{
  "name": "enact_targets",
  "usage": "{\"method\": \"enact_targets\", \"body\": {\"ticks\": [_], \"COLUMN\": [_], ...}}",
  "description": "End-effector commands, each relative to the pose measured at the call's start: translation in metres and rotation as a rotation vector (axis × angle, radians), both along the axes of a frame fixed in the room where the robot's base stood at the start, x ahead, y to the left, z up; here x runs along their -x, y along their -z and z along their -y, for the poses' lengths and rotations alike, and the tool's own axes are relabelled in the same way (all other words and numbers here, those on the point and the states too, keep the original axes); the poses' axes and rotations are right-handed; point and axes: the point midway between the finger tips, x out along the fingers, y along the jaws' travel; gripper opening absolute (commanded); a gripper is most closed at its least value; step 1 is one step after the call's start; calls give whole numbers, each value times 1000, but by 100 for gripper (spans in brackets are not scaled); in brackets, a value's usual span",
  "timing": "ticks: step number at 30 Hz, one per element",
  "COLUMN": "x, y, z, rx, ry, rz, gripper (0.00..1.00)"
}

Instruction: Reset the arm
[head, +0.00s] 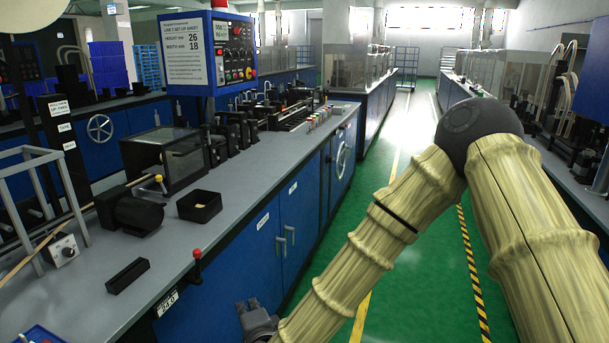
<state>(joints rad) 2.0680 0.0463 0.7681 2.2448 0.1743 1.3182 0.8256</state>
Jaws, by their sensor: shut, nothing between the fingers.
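My arm rises from the lower right to a dark elbow joint and comes down to the bottom of the head view, in a pale ribbed cover. My gripper (257,320) shows as a small grey shape at the bottom edge, beside the end of the forearm and in front of the blue cabinets. It is shut and holds nothing. Part of it is hidden by the forearm and the frame edge.
A long grey counter (237,185) on blue cabinets runs along the left. A black open bin (199,206), a dark motor-like unit (137,214) and a red-knobbed lever (197,262) are near its front. The green aisle (405,135) is clear ahead; another bench stands right.

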Motion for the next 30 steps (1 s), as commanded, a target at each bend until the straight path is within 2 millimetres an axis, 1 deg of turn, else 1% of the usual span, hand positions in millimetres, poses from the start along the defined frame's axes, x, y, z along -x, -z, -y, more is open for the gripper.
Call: {"method": "enact_targets", "body": {"ticks": [1, 2, 3, 5, 6, 8, 9, 11, 12, 14, 15, 17, 18, 20, 21, 22, 23, 24, 27, 30], "x": [9, 14, 21, 34, 44, 59, 71, 88, 101, 121, 135, 157, 172, 195, 211, 223, 235, 250, 285, 311], "y": [20, 34, 52, 78, 94, 117, 131, 151, 163, 179, 189, 202, 209, 218, 223, 226, 228, 231, 234, 233], "z": [16, 25, 38, 58, 72, 92, 107, 130, 145, 168, 184, 208, 224, 249, 265, 277, 289, 304, 337, 362], "rx": [75, 120, 180, 267, 322, 401, 452, 528, 575, 642, 685, 746, 785, 839, 874, 897, 921, 948, 1003, 1039], "ry": [-26, -46, -72, -112, -141, -186, -217, -266, -299, -353, -389, -444, -482, -542, -582, -612, -643, -684, -774, -845], "rz": [-35, -53, -78, -116, -143, -182, -211, -252, -281, -324, -354, -398, -429, -475, -506, -529, -552, -582, -648, -699], "gripper": [0, 0, 0, 0, 0, 0, 0, 0, 0, 0, 0, 0, 0, 0, 0, 0, 0, 0, 0, 0]}}
